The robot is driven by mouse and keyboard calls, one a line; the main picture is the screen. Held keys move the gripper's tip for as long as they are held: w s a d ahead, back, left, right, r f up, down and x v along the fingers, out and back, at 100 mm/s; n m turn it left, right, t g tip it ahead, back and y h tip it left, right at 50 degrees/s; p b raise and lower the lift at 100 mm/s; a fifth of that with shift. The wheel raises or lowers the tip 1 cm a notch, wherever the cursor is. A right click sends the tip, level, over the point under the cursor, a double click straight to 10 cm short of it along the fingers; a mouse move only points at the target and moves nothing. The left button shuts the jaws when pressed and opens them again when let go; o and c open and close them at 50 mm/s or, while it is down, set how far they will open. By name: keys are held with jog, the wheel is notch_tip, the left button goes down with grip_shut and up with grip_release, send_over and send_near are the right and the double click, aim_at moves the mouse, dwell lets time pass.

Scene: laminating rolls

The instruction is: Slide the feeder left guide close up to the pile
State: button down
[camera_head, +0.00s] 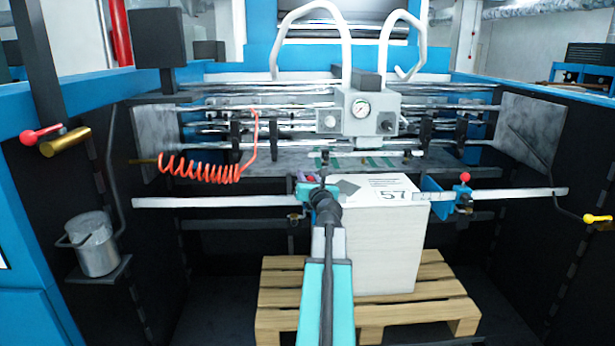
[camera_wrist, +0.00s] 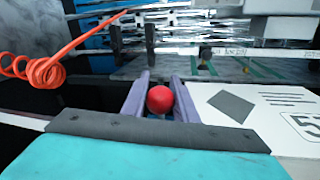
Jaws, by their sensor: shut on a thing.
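The pile (camera_head: 395,245) is a white stack of sheets on a pallet, its top marked 57. Its top also shows at the right of the wrist view (camera_wrist: 262,115). My gripper (camera_head: 316,178) is at the pile's upper left corner. In the wrist view its two purple-grey fingers (camera_wrist: 160,98) are shut on the red knob (camera_wrist: 160,99) of the feeder left guide. The guide's plate is mostly hidden behind my gripper, so any gap to the pile cannot be told. The right guide (camera_head: 432,197), a blue plate with its own red knob (camera_head: 465,177), stands beside the pile's right side.
A pale rail (camera_head: 220,201) runs across the feeder at guide height. A coiled orange hose (camera_head: 205,168) hangs at the left, and also shows in the wrist view (camera_wrist: 45,70). The feeder head with a gauge (camera_head: 362,108) stands above and behind the pile. The wooden pallet (camera_head: 280,298) lies below.

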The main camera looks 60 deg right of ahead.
jog(key=c, duration=1.4)
grip_release()
jog(key=shift+c, duration=0.2)
jog(key=shift+b+v, duration=0.65)
jog(key=shift+v, duration=3.65)
jog(key=shift+f+b, duration=0.15)
jog(key=shift+b, duration=0.35)
jog(key=shift+a+b, duration=0.1)
jog(key=shift+b, duration=0.2)
jog(key=b+v, duration=0.2)
jog(key=b, duration=0.3)
jog(key=shift+w+b, duration=0.1)
jog(key=shift+b, duration=0.3)
